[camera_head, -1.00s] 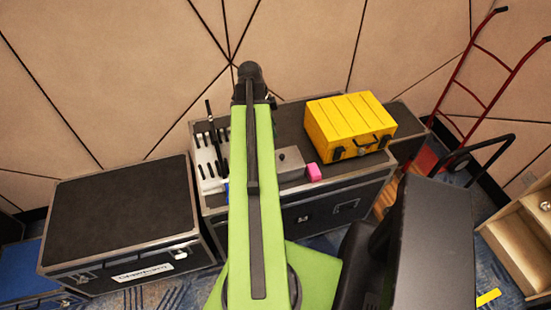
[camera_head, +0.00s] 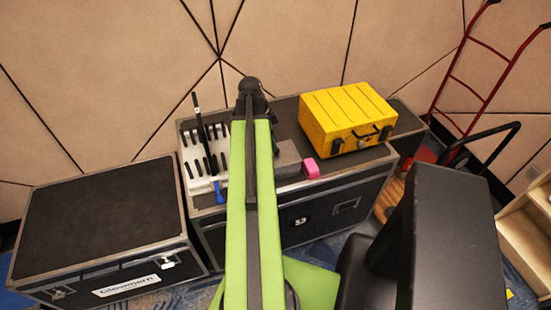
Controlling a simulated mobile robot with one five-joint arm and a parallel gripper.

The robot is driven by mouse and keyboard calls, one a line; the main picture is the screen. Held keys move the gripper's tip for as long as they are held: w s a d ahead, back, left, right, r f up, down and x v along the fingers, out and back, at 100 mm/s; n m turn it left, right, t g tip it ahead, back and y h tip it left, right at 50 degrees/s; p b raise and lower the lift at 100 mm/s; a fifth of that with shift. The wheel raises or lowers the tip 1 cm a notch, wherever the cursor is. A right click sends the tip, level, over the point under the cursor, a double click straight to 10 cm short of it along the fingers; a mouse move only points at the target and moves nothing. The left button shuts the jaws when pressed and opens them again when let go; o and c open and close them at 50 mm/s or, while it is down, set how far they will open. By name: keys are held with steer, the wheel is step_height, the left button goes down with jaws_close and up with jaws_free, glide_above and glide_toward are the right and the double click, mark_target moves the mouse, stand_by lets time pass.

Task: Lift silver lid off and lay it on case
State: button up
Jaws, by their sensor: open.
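A grey box with a flat silver-grey lid (camera_head: 288,153) sits on the middle black flight case (camera_head: 285,110), just right of my green arm. The arm hides its left part, so I cannot see a knob on it now. The lid appears to lie flat on the box. Another black flight case (camera_head: 95,215), with a white name label and a bare flat top, stands at the left. My arm reaches up the picture to a black joint above the middle case. My gripper does not show; the arm seems to hide it.
A yellow case (camera_head: 347,115) and a pink block (camera_head: 311,168) stand right of the grey box. A white rack (camera_head: 197,155) with several black items and a blue-handled tool (camera_head: 219,193) are left of my arm. A red hand truck (camera_head: 485,80) stands right.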

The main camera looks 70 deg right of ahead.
mark_target(287, 154)
steer(key=b+x, duration=0.4)
steer(key=x, duration=0.1)
steer(key=shift+w+f, duration=0.1)
steer(key=shift+r, duration=0.2)
jaws_close()
